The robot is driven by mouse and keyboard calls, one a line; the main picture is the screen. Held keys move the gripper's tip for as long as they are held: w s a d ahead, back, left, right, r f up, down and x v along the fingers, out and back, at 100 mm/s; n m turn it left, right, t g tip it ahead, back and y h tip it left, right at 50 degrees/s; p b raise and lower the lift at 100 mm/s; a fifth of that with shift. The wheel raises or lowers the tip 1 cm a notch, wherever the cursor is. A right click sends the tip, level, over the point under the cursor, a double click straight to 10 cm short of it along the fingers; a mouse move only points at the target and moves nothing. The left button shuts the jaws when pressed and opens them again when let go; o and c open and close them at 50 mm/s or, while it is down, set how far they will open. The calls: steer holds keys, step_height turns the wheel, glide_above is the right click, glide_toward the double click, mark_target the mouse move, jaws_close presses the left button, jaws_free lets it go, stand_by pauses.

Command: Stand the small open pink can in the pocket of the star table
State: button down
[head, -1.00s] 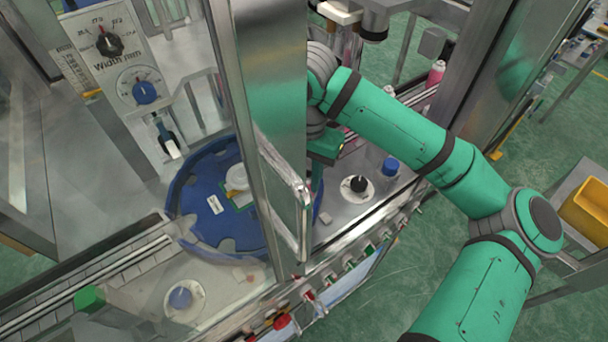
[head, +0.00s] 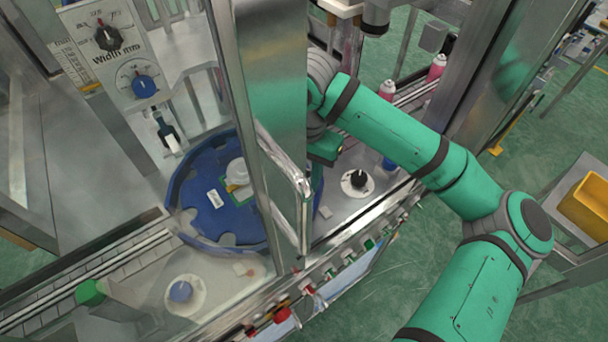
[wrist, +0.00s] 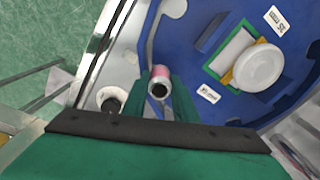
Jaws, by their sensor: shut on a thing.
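The small open pink can (wrist: 160,76) is between the fingers of my gripper (wrist: 160,98) in the wrist view, its dark open mouth facing the camera. My gripper is shut on it. The blue star table (head: 182,195) stands behind the machine's frame in the head view, and its rim and notches also show in the wrist view (wrist: 195,70). The can appears over or beside the table's edge; I cannot tell its height above it. In the head view the can and fingertips are hidden behind the metal door post.
A metal door post (head: 270,110) and its handle stand close to my arm. A white round part (head: 238,172) sits on the star table. A black knob (head: 358,181) is right of the table. Pink cans (head: 437,66) stand on the rear conveyor.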

steer(key=shift+f, duration=0.5)
stand_by(0.3)
steer(key=c, duration=1.3)
jaws_free()
steer(key=shift+c, duration=0.2)
step_height(320, 180, up, 11)
steer(key=shift+f, duration=0.1)
